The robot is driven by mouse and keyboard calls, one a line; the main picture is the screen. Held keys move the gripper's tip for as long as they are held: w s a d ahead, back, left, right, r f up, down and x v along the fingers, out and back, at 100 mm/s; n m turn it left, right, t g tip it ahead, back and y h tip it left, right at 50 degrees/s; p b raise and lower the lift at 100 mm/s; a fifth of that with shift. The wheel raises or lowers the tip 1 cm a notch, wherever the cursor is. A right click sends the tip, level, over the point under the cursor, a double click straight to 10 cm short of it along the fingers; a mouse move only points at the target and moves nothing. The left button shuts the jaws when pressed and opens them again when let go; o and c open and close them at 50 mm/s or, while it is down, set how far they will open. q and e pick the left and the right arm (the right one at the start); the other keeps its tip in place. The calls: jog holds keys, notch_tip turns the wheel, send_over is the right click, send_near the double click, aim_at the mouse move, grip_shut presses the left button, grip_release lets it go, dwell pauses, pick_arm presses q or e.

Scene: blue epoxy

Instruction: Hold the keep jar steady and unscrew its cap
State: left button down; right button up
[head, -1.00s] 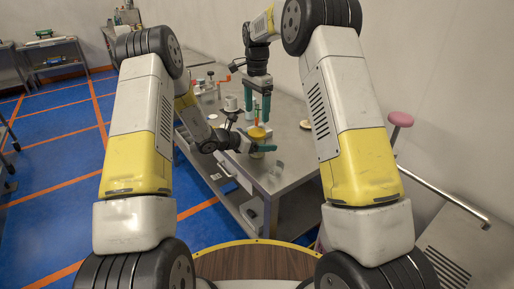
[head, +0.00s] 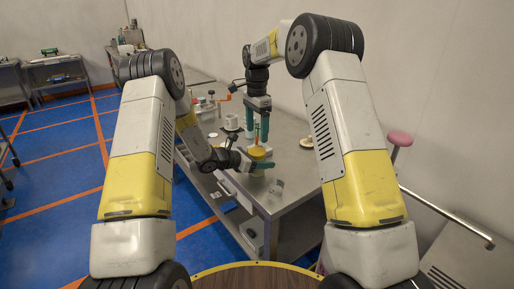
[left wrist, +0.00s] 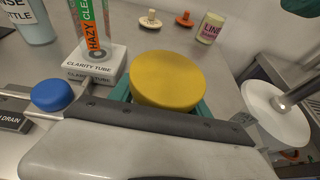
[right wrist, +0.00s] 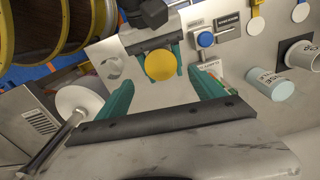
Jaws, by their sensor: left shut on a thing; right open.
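The keep jar's round yellow cap (head: 259,153) is near the table's front corner; it also shows in the left wrist view (left wrist: 167,78) and the right wrist view (right wrist: 161,66). The jar body is mostly hidden below the cap. My left gripper (head: 262,165) is shut on the jar from the side, its teal fingers on either side just below the cap. My right gripper (head: 257,138) points down above the cap, its fingers open and apart. In the right wrist view the cap appears between and beyond the open fingers, and nothing is held there.
A white clarity tube block (left wrist: 95,62) with a labelled tube stands close beside the jar. A blue button (left wrist: 52,95), a rinse bottle (left wrist: 32,20) and a small labelled jar (left wrist: 210,27) are around it. A white mug (head: 231,122) stands farther back. The table's front edge is close.

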aim_at(257, 151)
jog(key=m, duration=0.3)
jog(key=shift+w+r, duration=0.1)
jog(key=shift+f, duration=3.9)
jog(key=c, duration=1.5)
jog(key=n, duration=0.9)
jog(key=shift+n, duration=0.3)
jog(key=o, duration=1.5)
jog(key=shift+r, duration=0.1)
